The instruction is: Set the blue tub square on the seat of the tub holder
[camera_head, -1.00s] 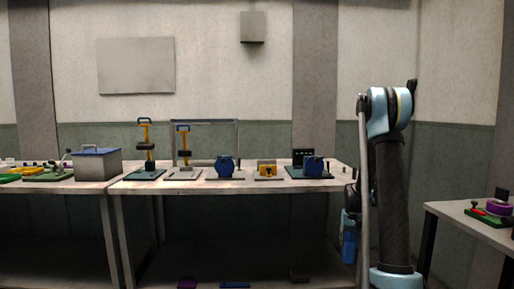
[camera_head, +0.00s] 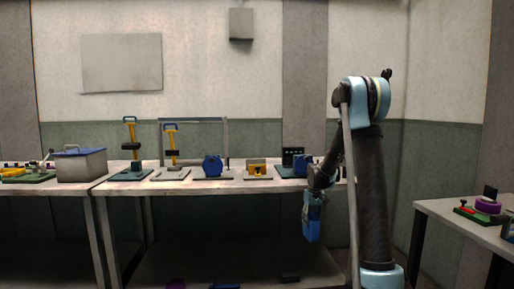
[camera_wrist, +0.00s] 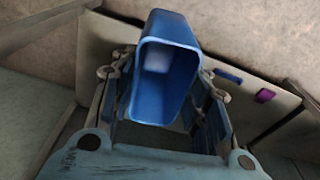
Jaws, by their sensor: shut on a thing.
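The blue tub (camera_wrist: 158,100) is between the fingers of my gripper (camera_wrist: 168,92) in the wrist view, its open mouth facing the camera. My gripper is shut on it. In the head view the blue tub (camera_head: 312,224) hangs below my gripper (camera_head: 313,198), in front of the long table's front edge and below its top. It looks slightly tilted there. I cannot tell for certain which fixture is the tub holder, and its seat is not clearly visible.
A side table (camera_head: 450,219) at right holds a purple ring (camera_head: 488,205). Small items lie low beneath the long table.

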